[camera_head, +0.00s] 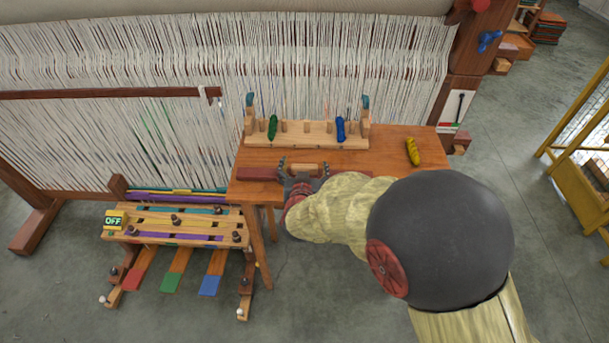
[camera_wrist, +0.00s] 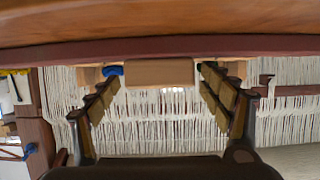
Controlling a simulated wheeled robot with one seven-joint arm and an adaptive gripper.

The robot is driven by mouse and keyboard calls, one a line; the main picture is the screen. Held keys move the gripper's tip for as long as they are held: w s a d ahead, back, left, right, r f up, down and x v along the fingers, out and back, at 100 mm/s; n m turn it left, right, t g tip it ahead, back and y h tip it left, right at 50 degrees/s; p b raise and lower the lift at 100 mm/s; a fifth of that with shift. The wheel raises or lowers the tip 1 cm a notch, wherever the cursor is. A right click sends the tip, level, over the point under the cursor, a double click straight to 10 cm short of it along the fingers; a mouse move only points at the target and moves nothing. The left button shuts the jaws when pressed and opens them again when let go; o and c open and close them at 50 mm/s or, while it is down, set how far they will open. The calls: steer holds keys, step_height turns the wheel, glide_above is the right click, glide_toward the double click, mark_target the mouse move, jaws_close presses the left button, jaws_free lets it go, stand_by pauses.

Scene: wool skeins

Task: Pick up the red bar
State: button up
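The red bar (camera_head: 258,174) is a long dark red bar lying on the small wooden table, parallel to its back edge. A tan wooden block (camera_head: 305,168) shows at its middle, between my fingers; I cannot tell for sure that it is the bar's handle. My gripper (camera_head: 304,171) hides part of the bar. In the wrist view the bar (camera_wrist: 230,46) runs across the top, and the tan block (camera_wrist: 160,72) stands out from it between the two fingertips of my gripper (camera_wrist: 160,82). The fingers are spread, with small gaps beside the block.
The table (camera_head: 400,142) also bears a wooden peg rack (camera_head: 300,141) with a green skein (camera_head: 272,127) and a blue skein (camera_head: 340,128). A yellow skein (camera_head: 413,151) lies at right. A loom (camera_head: 200,50) stands behind; a pedal bench (camera_head: 175,226) stands at left.

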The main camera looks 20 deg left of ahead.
steer(key=c, duration=1.3)
steer(key=shift+c, duration=0.2)
